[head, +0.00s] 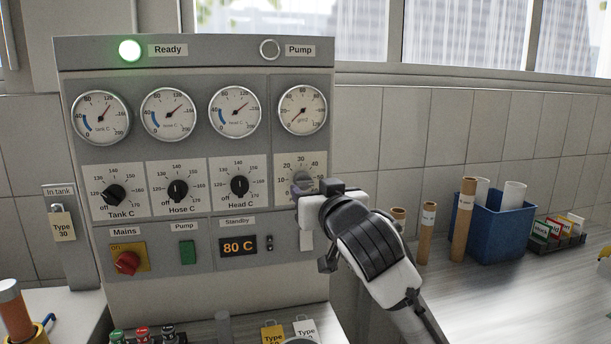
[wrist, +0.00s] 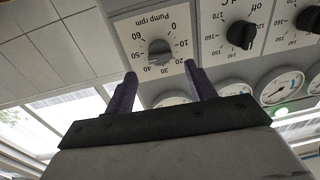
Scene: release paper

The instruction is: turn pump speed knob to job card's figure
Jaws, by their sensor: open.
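In the wrist view the knob (wrist: 159,51) sits on a white plate marked "Pump rpm", with a scale from 0 to 60, seen upside down. I cannot read its pointer. My gripper (wrist: 161,70) is open and empty. Its two dark fingers point toward the panel, apart on either side of the knob's line; I cannot tell how far short of it they stop. I cannot make out a job card with a figure.
The Ready lamp (head: 130,50) glows green; the Pump lamp (head: 269,49) is unlit. The Head C knob (head: 239,186) is beside the pump knob. The Standby display (head: 238,247) reads 80 C. A blue bin (head: 497,232) and cardboard tubes (head: 463,222) stand on the counter at right.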

